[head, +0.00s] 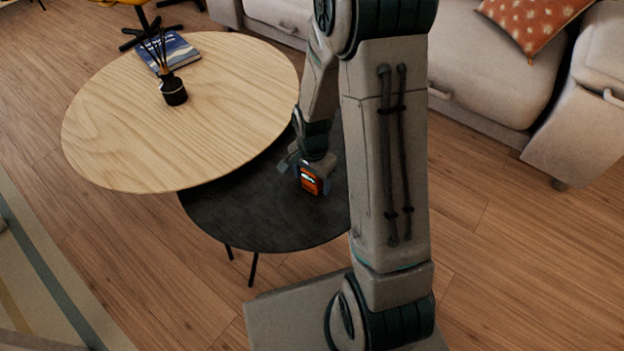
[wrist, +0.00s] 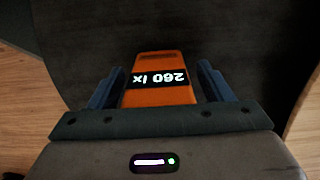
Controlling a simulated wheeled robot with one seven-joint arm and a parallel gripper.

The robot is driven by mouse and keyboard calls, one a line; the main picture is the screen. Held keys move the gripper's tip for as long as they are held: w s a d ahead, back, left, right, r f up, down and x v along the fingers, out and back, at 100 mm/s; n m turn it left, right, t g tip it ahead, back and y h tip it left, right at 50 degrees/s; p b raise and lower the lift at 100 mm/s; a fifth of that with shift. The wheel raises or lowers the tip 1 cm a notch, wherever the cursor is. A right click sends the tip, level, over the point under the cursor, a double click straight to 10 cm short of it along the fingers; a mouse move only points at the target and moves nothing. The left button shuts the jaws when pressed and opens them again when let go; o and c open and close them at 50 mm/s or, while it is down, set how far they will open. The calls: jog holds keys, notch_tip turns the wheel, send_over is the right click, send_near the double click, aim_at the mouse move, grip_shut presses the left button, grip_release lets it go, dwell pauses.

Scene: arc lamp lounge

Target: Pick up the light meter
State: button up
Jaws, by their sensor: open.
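The light meter (wrist: 158,94) is a small orange device with a black display reading "260 lx", upside down in the wrist view. In the head view the light meter (head: 310,181) shows at the end of my arm, over the dark round table (head: 240,222). My gripper (wrist: 160,85) is open, with one blue finger on each side of the meter. A narrow gap shows between the meter and each finger. The near end of the meter is hidden behind the gripper body. In the head view my gripper (head: 306,172) is partly hidden.
A larger, higher pale wood table (head: 110,120) overlaps the dark one. It holds a black reed diffuser (head: 173,90) and a blue book (head: 168,52). A beige sofa (head: 490,65) with an orange cushion (head: 532,20) stands behind. The wood floor at right is clear.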

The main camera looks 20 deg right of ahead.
jog(key=c, duration=1.1)
jog(key=shift+r, duration=0.1)
jog(key=shift+c, duration=0.2)
